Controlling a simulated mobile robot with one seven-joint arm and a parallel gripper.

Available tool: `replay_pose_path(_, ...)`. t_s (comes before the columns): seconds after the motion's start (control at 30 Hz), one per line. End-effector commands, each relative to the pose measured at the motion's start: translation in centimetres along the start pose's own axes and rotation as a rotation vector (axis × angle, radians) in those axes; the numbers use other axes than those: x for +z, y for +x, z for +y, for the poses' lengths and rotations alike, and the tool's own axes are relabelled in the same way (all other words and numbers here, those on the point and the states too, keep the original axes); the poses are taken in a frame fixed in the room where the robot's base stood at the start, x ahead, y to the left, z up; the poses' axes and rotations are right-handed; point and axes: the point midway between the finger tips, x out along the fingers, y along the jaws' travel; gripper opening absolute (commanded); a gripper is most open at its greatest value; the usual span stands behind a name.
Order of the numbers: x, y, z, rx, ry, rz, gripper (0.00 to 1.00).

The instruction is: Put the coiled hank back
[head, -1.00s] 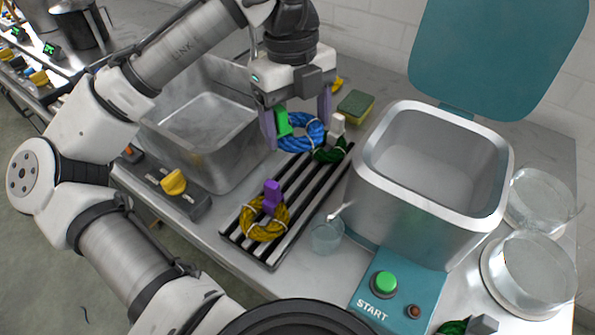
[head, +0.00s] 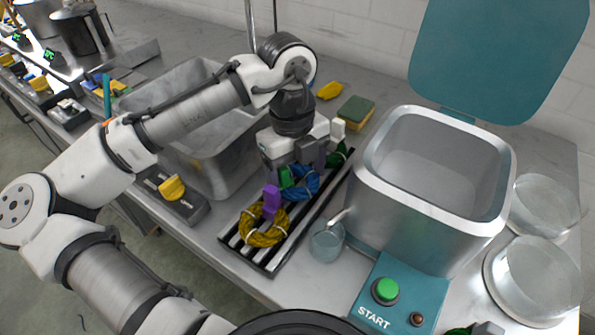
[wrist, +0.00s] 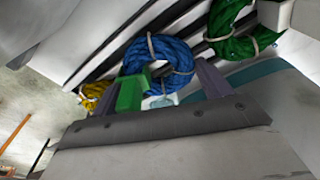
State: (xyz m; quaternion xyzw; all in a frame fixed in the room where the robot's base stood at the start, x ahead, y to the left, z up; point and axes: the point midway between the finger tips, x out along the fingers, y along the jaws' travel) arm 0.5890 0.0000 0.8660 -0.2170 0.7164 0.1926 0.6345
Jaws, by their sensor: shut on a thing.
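My gripper (head: 300,170) is shut on the green tag (head: 285,178) of a coiled blue hank (head: 303,187). The blue hank is low over the middle of the slatted rack (head: 262,262), between a yellow hank (head: 262,230) with a purple tag (head: 271,201) and a dark green hank (head: 339,157) with a white tag (head: 338,130). I cannot tell whether it touches the slats. In the wrist view the blue hank (wrist: 172,52) hangs by the green tag (wrist: 132,93), with the green hank (wrist: 233,38) to its right. My gripper hides part of the rack.
A glass cup (head: 326,243) stands right of the rack, beside an open vat (head: 372,185). A steel basin (head: 215,165) is at left. A sponge (head: 355,112) lies behind. A START box (head: 400,290), glass dishes (head: 535,275) and part of another green hank are at right.

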Motion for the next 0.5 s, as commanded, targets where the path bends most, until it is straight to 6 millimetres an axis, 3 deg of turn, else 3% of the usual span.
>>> replay_pose_path(0.1,0.02,0.31,-0.01,-0.001,0.000,0.001,0.52)
replay_pose_path(0.13,0.03,0.32,-0.01,-0.001,0.000,0.001,0.78)
replay_pose_path(0.2,0.03,0.26,-0.01,0.000,0.000,0.000,0.86)
replay_pose_path(0.5,0.03,0.09,0.00,0.000,-0.001,-0.001,0.86)
